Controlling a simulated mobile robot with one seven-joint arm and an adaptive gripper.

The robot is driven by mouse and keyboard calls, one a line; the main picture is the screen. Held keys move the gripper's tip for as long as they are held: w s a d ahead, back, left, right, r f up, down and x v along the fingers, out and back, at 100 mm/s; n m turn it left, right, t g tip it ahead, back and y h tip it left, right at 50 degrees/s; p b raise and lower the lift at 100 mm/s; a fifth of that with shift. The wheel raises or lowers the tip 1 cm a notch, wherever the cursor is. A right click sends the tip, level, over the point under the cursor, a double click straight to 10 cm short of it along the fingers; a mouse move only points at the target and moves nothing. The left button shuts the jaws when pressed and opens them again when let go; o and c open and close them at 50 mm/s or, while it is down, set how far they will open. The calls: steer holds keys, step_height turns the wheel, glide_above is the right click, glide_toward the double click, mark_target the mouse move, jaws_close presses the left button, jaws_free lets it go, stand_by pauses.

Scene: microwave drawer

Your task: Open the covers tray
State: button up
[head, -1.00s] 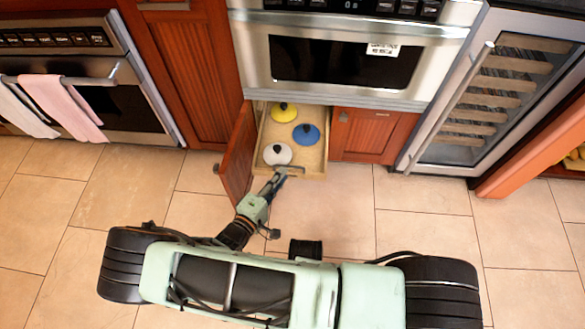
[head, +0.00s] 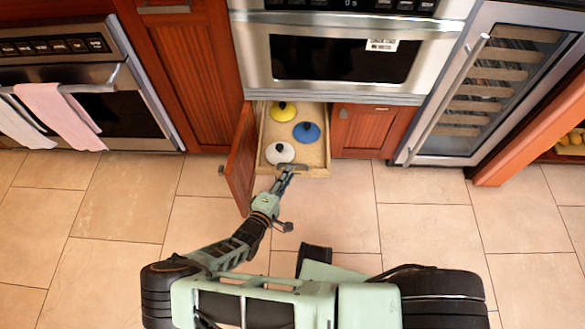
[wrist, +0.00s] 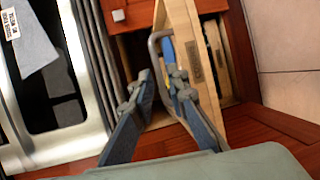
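The covers tray (head: 318,165) is a light wooden pull-out tray that sticks out from the cabinet under the microwave. A yellow cover (head: 283,111), a blue cover (head: 306,132) and a white cover (head: 280,152) with dark knobs lie in it. A grey metal handle (wrist: 153,45) is on its front panel (wrist: 204,75). My gripper (head: 289,170) is at this handle. In the wrist view my gripper (wrist: 161,76) has its fingers apart, with the handle bar between them. The right finger is close to the panel; the exact contact is hidden.
An open red cabinet door (head: 240,160) stands just left of the tray. The microwave (head: 345,60) is above, an oven (head: 95,105) with towels is at left, and a wine cooler (head: 500,85) is at right. The tiled floor (head: 420,220) in front is clear.

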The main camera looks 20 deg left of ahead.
steer(key=shift+b+x, duration=0.35)
steer(key=shift+x, duration=1.65)
steer(key=shift+c, duration=0.5)
jaws_close()
steer(key=shift+s, duration=0.1)
steer(key=s+p, duration=0.1)
steer(key=s, duration=0.2)
steer(key=shift+s+d+p, duration=0.1)
steer(key=shift+d+p, duration=0.25)
steer(key=shift+p, duration=0.05)
steer(key=shift+o, duration=0.5)
jaws_free()
steer(key=shift+f, duration=0.15)
